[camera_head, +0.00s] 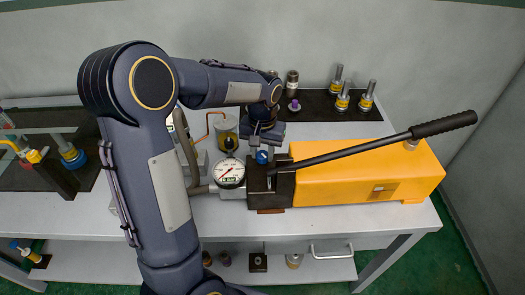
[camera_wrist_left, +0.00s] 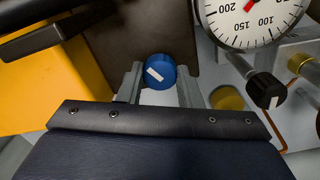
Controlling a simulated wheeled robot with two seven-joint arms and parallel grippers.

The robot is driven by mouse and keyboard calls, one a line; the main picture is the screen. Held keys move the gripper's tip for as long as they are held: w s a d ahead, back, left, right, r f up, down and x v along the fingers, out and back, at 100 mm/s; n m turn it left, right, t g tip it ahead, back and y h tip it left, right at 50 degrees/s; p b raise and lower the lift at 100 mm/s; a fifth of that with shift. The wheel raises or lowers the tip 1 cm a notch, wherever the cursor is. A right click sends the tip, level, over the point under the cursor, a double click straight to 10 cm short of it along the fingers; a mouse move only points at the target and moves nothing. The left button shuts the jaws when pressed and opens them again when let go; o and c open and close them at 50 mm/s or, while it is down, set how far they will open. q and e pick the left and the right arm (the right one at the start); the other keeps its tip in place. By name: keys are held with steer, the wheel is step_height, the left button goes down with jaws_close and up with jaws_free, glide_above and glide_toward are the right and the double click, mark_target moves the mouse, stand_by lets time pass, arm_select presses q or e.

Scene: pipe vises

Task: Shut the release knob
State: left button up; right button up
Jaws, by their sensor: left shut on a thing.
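The release knob (camera_wrist_left: 158,72) is blue with a white mark on its face. It sits on the dark block of the yellow hand pump (camera_head: 340,172). In the left wrist view my left gripper (camera_wrist_left: 160,76) has its two grey fingers on either side of the blue knob, and it is shut on it. In the head view the same knob (camera_head: 262,157) shows below my left gripper, whose fingertips are largely hidden there by the wrist. My right gripper is in neither view.
A pressure gauge (camera_head: 229,172) stands just left of the pump block. The pump's black-gripped lever (camera_head: 445,125) slants up to the right. A black knob (camera_wrist_left: 265,90) is beside the gauge. Several metal fittings (camera_head: 343,95) stand on a dark mat behind.

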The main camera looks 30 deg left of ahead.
mark_target(262, 155)
arm_select(q)
steer(key=m, duration=0.6)
steer(key=shift+r, duration=0.1)
steer(key=shift+m, duration=0.3)
stand_by(0.3)
steer(key=o, duration=1)
step_height(262, 155, up, 8)
steer(key=shift+f, duration=0.1)
